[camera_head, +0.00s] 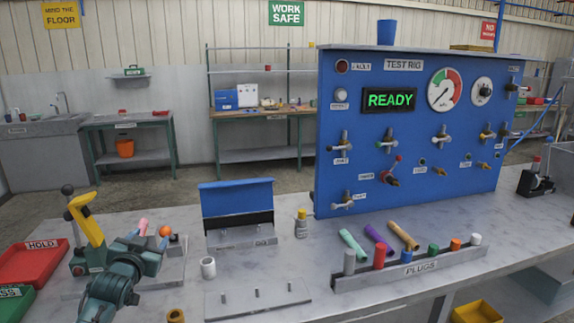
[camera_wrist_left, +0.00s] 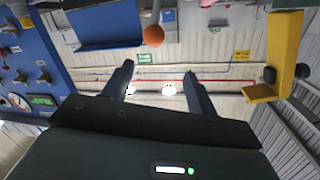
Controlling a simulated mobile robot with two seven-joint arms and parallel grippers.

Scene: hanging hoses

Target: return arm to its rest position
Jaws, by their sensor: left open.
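My left gripper (camera_head: 148,243) is at the left part of the bench in the head view, its teal arm coming in from the lower left. In the left wrist view its two dark fingers (camera_wrist_left: 159,72) stand apart with nothing between them. An orange ball (camera_head: 165,231) shows just beyond the gripper; it also shows in the wrist view (camera_wrist_left: 153,36), beyond the fingertips. Whether a finger touches anything there I cannot tell. My right gripper is in neither view.
A yellow-levered device (camera_head: 86,221) stands close left of my arm. The red HOLD tray (camera_head: 32,264) lies further left. An open blue-lidded box (camera_head: 237,201), a white cup (camera_head: 208,267) and a plug rack (camera_head: 412,270) lie to the right. The blue test rig (camera_head: 415,125) stands behind.

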